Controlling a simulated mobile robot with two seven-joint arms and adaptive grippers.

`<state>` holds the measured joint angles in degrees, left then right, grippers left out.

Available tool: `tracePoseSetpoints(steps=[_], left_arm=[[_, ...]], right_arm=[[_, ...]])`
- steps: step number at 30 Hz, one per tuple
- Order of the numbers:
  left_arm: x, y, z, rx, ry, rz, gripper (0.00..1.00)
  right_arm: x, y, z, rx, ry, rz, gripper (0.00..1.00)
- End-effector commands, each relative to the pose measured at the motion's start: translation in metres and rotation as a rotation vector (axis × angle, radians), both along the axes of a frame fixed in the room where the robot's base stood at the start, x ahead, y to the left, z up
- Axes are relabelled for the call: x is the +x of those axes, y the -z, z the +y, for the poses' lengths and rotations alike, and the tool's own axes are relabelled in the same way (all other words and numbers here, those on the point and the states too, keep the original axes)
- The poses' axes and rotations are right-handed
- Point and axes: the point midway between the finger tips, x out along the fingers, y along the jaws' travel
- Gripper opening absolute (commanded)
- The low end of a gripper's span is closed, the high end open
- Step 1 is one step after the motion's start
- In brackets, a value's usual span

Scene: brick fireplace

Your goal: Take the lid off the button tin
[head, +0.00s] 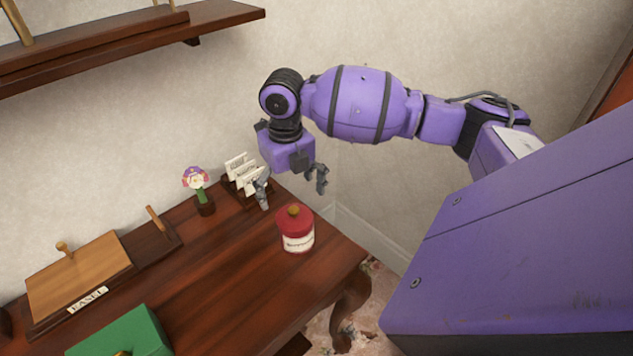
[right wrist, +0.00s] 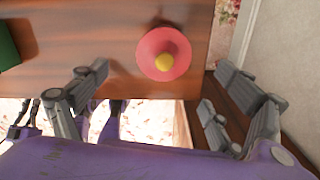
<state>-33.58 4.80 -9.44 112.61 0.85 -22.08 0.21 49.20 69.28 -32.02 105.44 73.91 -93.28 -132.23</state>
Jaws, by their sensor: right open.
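The button tin (head: 298,242) is a red tin with a pale label. It stands upright on the wooden desk near its right end. Its red lid (head: 294,217) is on, with a small yellowish knob on top. In the right wrist view the lid (right wrist: 164,50) shows from above, with the yellow knob at its centre. My right gripper (head: 292,186) is open and empty, above and behind the tin, apart from it. In the right wrist view its fingers (right wrist: 165,85) are spread wide, with the lid beyond and between them.
A letter rack (head: 232,189) with white papers and a flower figure (head: 197,184) stand at the desk's back, close to the right gripper. A green box (head: 125,335) and a wooden easel board (head: 80,275) are at left. A shelf (head: 130,35) hangs above.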

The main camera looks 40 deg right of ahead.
Motion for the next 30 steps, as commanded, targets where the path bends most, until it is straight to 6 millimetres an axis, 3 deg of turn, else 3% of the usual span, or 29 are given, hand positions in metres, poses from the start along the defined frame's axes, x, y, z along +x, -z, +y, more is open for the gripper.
tracePoseSetpoints(steps=[11, 20, 27, 30], left_arm=[[0.001, -0.003, -0.003, 0.004, 0.010, -0.008, 0.00], [0.002, -0.006, -0.004, 0.002, 0.010, -0.010, 0.00], [0.002, -0.005, -0.005, 0.001, 0.009, -0.010, 0.00], [0.002, -0.005, -0.005, 0.001, 0.010, -0.009, 0.00]], right_arm=[[-0.002, 0.028, -0.002, -0.001, 0.001, 0.022, 0.89], [0.002, 0.069, -0.004, -0.002, 0.001, 0.021, 0.89], [0.002, 0.073, -0.004, -0.002, -0.001, 0.017, 0.89], [0.002, 0.073, -0.004, -0.002, 0.000, 0.017, 0.78]])
